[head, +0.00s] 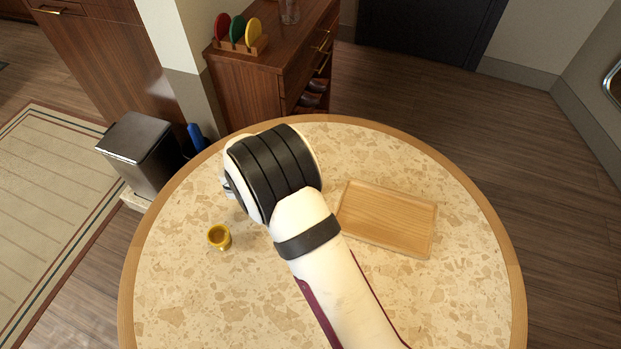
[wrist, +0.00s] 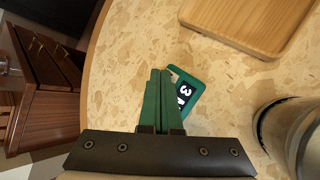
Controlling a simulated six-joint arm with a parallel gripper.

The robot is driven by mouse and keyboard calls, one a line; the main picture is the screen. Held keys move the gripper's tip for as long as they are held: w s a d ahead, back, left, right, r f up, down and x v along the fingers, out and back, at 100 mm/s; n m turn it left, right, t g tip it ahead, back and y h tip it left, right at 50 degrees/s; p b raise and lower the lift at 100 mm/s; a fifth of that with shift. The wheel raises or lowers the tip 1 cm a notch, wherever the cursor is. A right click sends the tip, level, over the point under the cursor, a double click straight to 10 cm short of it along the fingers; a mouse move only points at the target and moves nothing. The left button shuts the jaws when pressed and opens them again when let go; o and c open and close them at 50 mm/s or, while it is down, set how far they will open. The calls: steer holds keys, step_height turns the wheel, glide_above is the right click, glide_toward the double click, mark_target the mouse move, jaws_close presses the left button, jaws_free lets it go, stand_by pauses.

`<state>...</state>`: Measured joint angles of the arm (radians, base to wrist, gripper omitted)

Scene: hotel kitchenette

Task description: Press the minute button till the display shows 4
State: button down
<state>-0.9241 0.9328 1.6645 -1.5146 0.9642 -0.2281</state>
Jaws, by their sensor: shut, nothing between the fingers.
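In the wrist view a small green timer (wrist: 172,70) with a dark display (wrist: 187,92) lies on the table. A light 3 shows on the display, with part of another mark beside it that I cannot read. My gripper (wrist: 160,72) is shut and empty, its green fingertips at the timer's near left side and overlapping it in the picture. The fingers hide part of the timer, including any minute button. I cannot tell whether the tips touch it. In the head view my arm hides the timer and the fingers.
The round speckled table (head: 180,290) has a wooden tray (head: 388,218) right of my arm and a small yellow cup (head: 220,237) to the left. The tray also shows in the wrist view (wrist: 240,22). A wooden cabinet (head: 262,85) and a bin (head: 140,152) stand beyond the table.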

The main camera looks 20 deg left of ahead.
stand_by(0.4)
steer(key=shift+r, duration=0.7)
steer(key=shift+r, duration=2.5)
stand_by(0.5)
step_height(320, 180, up, 4)
steer(key=shift+f, duration=0.1)
steer(key=shift+f, duration=4.45)
